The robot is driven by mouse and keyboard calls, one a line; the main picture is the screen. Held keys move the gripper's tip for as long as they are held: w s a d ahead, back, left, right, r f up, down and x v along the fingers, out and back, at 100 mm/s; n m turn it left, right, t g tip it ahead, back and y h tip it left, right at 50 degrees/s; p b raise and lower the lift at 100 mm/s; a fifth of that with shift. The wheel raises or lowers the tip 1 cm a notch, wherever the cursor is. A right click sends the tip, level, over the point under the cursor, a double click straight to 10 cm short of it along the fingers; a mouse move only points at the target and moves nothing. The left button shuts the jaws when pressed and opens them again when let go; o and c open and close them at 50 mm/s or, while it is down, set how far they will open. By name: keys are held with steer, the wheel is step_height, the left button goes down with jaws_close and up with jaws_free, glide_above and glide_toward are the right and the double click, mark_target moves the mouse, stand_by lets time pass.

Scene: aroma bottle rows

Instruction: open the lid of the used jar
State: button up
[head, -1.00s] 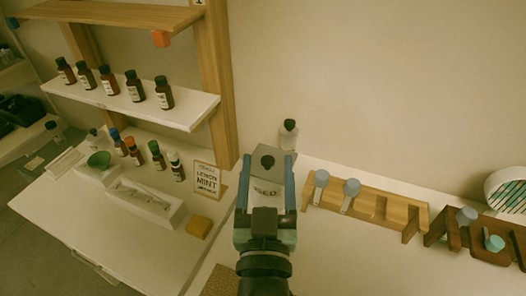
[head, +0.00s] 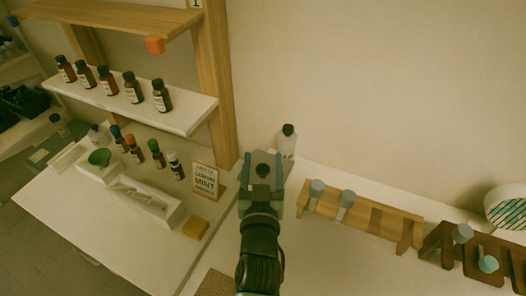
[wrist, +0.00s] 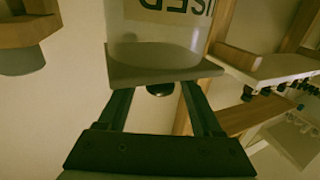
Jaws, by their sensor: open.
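The used jar is a pale jar (wrist: 125,35) whose label, reading "USED", appears inverted in the wrist view. Its flat grey lid (wrist: 150,68) is on it, with a dark round knob (wrist: 160,90) in the middle. My gripper (wrist: 155,92) is open, with one finger on each side of the knob; I cannot tell whether either finger touches the lid. In the head view my gripper (head: 263,160) lies over the jar, hiding its body and label, and the knob (head: 263,170) shows between the fingers.
A clear bottle with a dark cap (head: 288,140) stands just behind the jar. A wooden rack (head: 365,218) with grey-topped droppers is to the right. A lemon mint card (head: 205,180) and a yellow block (head: 195,228) are to the left, below a bottle shelf (head: 120,100).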

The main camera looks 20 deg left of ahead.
steer(key=shift+x, duration=1.05)
jaws_close()
stand_by(0.7)
